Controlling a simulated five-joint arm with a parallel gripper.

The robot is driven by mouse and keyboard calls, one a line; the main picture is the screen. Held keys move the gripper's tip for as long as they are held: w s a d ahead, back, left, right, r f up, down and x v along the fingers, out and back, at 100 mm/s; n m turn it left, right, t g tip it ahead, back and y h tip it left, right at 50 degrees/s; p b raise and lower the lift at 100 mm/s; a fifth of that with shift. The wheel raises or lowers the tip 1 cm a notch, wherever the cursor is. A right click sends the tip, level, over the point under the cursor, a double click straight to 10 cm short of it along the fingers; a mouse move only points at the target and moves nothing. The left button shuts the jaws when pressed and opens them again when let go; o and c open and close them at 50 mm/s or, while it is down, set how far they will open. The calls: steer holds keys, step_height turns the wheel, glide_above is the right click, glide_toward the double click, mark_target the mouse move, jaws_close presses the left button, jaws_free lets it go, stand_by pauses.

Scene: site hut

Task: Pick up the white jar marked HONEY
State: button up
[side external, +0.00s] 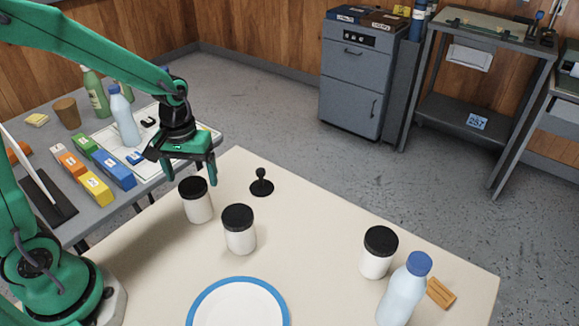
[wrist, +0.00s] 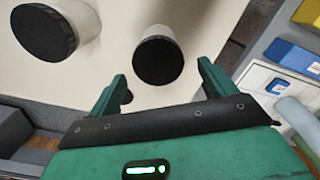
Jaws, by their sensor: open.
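Three white jars with black lids stand upright on the cream table: one at the back left (side external: 197,205), one near the middle (side external: 239,235) and one at the right (side external: 376,260). No HONEY marking is readable on any of them, so I cannot tell which is the honey jar. My gripper (side external: 189,172) is open and empty, above and close to the back-left jar. In the wrist view, a black-lidded jar (wrist: 158,60) shows ahead, between the lines of my open fingers (wrist: 162,77). Another jar (wrist: 42,30) is at the upper left there.
A black knobbed stamp (side external: 262,184) stands right of the back-left jar. A blue-capped bottle (side external: 403,293) and a wooden block (side external: 440,293) are by the right jar. A blue-rimmed plate (side external: 238,306) lies in front. A grey side table (side external: 100,220) holds boxes and bottles.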

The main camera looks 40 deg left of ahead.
mark_target(193, 183)
steer(key=shift+s+d+f, duration=0.1)
steer(key=shift+d+f, duration=0.05)
steer(key=shift+f, duration=2.4)
steer(key=c, duration=1.4)
steer(key=shift+o, duration=0.2)
steer(key=shift+r, duration=0.15)
steer(key=shift+r, duration=4.9)
